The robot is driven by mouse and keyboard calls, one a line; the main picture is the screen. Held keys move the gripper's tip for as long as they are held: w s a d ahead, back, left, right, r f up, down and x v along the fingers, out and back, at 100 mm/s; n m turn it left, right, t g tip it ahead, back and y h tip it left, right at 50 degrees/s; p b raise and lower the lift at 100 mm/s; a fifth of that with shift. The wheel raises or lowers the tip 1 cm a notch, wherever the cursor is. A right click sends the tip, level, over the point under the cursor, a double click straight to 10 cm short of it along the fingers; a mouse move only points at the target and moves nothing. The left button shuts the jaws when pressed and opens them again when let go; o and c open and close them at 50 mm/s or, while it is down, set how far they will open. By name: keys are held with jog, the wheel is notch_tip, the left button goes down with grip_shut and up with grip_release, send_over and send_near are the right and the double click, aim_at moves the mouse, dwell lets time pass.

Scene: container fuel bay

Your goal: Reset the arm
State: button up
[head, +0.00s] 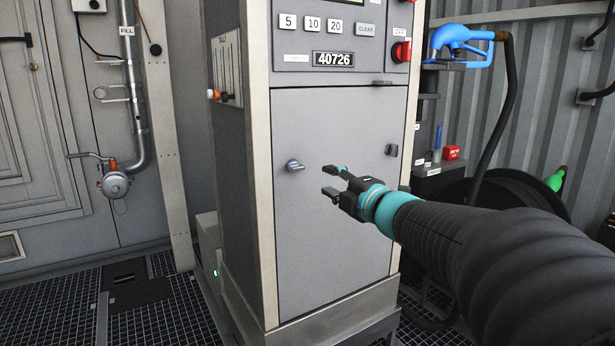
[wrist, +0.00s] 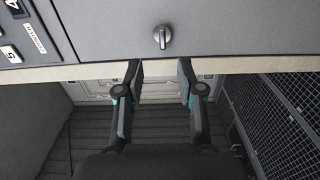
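My gripper (head: 335,181) is in front of the lower door of the grey fuel dispenser (head: 325,235). It is open and empty, its two fingers apart. The arm reaches in from the right under a black ribbed sleeve. In the wrist view my gripper (wrist: 160,85) also shows open, with nothing between the fingers. A small knob (head: 294,165) on the dispenser door lies left of the fingertips. A knob (wrist: 162,37) also shows above the fingers in the wrist view, apart from them.
A blue nozzle (head: 460,42) hangs at the upper right with a black hose. Buttons, a 40726 counter (head: 334,58) and a red OFF knob (head: 401,52) are on the panel. A pipe with a valve (head: 115,184) is on the left wall. Grated floor (head: 50,310) is clear at the left.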

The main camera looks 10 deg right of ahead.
jog(key=shift+s+d, duration=0.1)
jog(key=shift+s, duration=0.2)
jog(key=d+f+m+g+h, duration=0.2)
jog(key=d+f+m+h, duration=0.4)
jog(key=d+m+h, duration=0.25)
jog(key=s+d+f+m+g+h, duration=0.2)
jog(key=s+d+f+m+g, duration=0.25)
jog(key=s+f+m, duration=0.3)
jog(key=s+a+f+m+g+y, duration=0.1)
jog(key=s+a+f+m+g, duration=0.3)
jog(key=s, duration=0.3)
jog(key=s+a+f+m+g+y, duration=0.1)
jog(key=s+a+f+m, duration=0.15)
jog(key=s+a, duration=0.4)
jog(key=s+a+n+y+p, duration=0.1)
jog(key=s+a+y, duration=0.2)
jog(key=s+a, duration=0.4)
jog(key=shift+s+a+r, duration=0.15)
jog(key=shift+s+a, duration=0.1)
jog(key=shift+s, duration=0.1)
